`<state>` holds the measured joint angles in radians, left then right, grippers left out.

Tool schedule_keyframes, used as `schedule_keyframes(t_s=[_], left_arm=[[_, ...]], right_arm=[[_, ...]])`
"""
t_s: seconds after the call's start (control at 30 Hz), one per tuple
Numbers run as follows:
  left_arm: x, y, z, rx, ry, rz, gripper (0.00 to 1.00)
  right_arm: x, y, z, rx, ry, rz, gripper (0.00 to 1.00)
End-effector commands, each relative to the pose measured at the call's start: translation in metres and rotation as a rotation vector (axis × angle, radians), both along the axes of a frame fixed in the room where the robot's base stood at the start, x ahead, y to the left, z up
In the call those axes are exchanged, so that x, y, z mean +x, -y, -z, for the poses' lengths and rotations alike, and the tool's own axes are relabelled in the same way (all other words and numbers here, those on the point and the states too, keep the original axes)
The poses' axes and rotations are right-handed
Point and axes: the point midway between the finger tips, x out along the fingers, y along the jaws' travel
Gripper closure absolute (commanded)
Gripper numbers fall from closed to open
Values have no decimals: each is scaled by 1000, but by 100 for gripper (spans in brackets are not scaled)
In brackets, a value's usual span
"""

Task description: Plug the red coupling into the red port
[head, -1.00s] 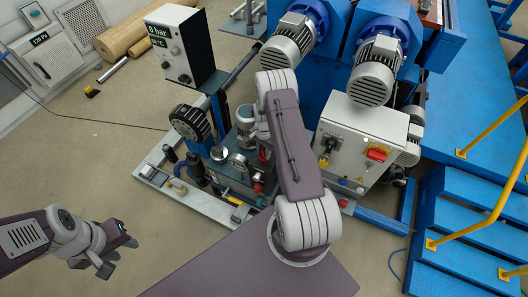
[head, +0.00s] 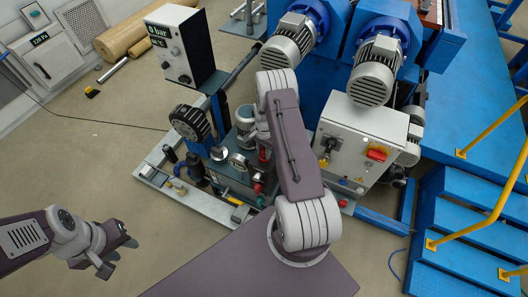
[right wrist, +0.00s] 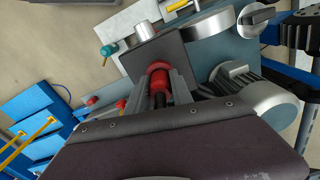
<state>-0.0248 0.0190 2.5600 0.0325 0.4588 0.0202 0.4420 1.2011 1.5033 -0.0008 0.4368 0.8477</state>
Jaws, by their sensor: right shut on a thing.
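The red coupling (right wrist: 158,84) is between the fingers of my right gripper (right wrist: 161,88) in the right wrist view, with a black part behind it. My right gripper is shut on it. A wider red ring (right wrist: 158,66), which looks like the red port, sits right at the coupling's front, against a dark block (right wrist: 168,46). I cannot tell whether the coupling is seated in it. In the head view my right arm hides most of this spot; only a bit of red (head: 264,156) shows beside it. My left gripper (head: 120,256) is open and empty above the floor at the lower left.
The hydraulic unit has a gauge (head: 237,161), a red-handled fitting (head: 258,188) and a teal knob (right wrist: 107,50) close by. A grey control box (head: 352,150) stands to the right. Blue steps (head: 470,240) with yellow rails are at far right.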

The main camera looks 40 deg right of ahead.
Motion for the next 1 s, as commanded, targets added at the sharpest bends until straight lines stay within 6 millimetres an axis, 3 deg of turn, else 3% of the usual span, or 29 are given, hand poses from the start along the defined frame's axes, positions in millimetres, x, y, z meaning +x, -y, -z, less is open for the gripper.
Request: schedule_keyframes(t_s=[1.0], left_arm=[[0, 0, 9, 0, 0, 0, 64]], right_arm=[[0, 0, 10, 0, 0, 0, 100]])
